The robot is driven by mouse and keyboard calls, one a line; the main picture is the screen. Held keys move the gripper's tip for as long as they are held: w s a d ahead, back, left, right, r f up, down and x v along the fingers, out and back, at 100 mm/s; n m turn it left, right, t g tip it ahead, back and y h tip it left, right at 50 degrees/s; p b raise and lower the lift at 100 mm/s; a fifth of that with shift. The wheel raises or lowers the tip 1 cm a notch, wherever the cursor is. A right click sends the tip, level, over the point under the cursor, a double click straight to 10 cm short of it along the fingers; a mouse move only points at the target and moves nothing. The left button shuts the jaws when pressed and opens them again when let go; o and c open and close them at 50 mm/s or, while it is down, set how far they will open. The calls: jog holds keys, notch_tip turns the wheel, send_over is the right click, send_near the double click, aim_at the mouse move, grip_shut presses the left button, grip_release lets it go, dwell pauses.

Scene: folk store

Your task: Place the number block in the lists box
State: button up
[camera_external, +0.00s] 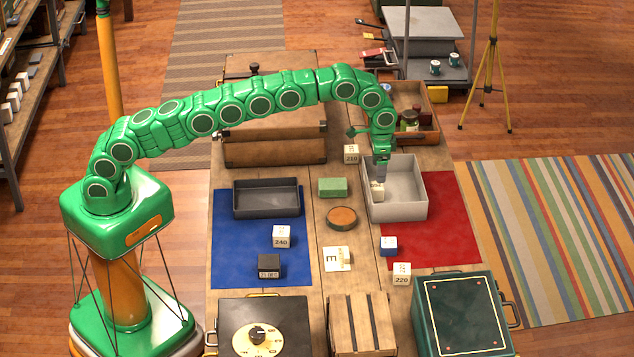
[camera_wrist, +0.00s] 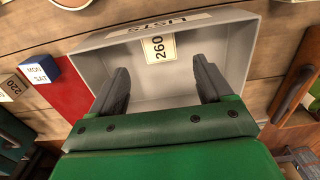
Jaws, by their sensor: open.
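The lists box (camera_external: 412,211) is a light grey open tray at the right of the table, partly over the red mat. In the wrist view the box (camera_wrist: 250,50) carries an upside-down "LISTS" label on its rim. A cream number block (camera_external: 377,192) is inside the box by its left wall; the wrist view shows the block (camera_wrist: 159,48) marked 260. My gripper (camera_external: 381,172) points down into the box just above the block. In the wrist view my gripper (camera_wrist: 164,85) has its fingers apart, with a gap between them and the block. Whether the block touches the floor is unclear.
Other number blocks stand outside: 240 (camera_external: 281,237), 220 (camera_external: 401,274) and 210 (camera_external: 351,152). A dark grey tray (camera_external: 266,213) sits on the blue mat (camera_external: 228,250). A wooden crate (camera_external: 430,128) stands behind the lists box.

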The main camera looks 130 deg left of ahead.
aim_at(378, 185)
notch_tip(378, 185, up, 4)
jog(key=shift+r, duration=0.15)
dwell(0.4)
